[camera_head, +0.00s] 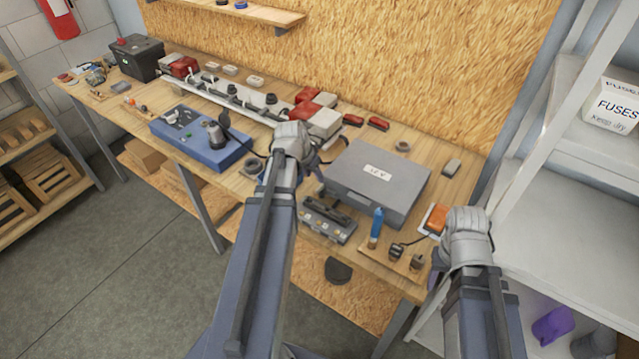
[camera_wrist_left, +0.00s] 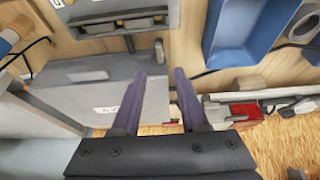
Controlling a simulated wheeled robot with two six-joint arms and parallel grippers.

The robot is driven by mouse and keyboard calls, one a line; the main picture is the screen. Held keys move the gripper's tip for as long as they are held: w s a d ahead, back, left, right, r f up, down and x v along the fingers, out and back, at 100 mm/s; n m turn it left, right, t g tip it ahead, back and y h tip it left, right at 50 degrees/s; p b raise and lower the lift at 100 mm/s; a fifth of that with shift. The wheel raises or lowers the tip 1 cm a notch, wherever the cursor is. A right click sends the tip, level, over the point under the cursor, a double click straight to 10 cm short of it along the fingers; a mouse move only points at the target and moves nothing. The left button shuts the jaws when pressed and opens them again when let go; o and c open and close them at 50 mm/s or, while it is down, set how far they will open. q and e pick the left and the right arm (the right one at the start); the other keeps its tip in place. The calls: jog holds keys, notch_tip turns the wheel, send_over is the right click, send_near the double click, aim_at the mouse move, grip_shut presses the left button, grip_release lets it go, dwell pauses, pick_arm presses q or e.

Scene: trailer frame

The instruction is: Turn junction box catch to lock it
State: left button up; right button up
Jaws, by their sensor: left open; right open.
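The grey junction box (camera_head: 372,186) lies on the workbench with its lid down and a white label on top. It also shows in the left wrist view (camera_wrist_left: 75,82), left of the fingers. A small grey upright piece (camera_wrist_left: 160,52) beside the box may be its catch; I cannot tell how it is turned. In the left wrist view my left gripper (camera_wrist_left: 160,75) is open and empty. My right gripper (camera_head: 466,222) is right of the box, apart from it, over the bench's right end.
A blue case (camera_head: 200,145) stands left of the junction box. A grey device (camera_head: 327,218), a blue-handled tool (camera_head: 376,225) and an orange item (camera_head: 436,218) lie along the front. A rail (camera_head: 225,97) with red and white blocks is behind. A shelf (camera_head: 570,215) stands right.

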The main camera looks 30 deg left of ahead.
aim_at(320, 187)
pick_arm(q)
jog(key=b+x, duration=0.6)
jog(key=x, duration=0.1)
jog(key=shift+w+f+b, duration=0.1)
jog(key=shift+f+b, duration=0.2)
jog(key=shift+c, duration=0.4)
grip_shut()
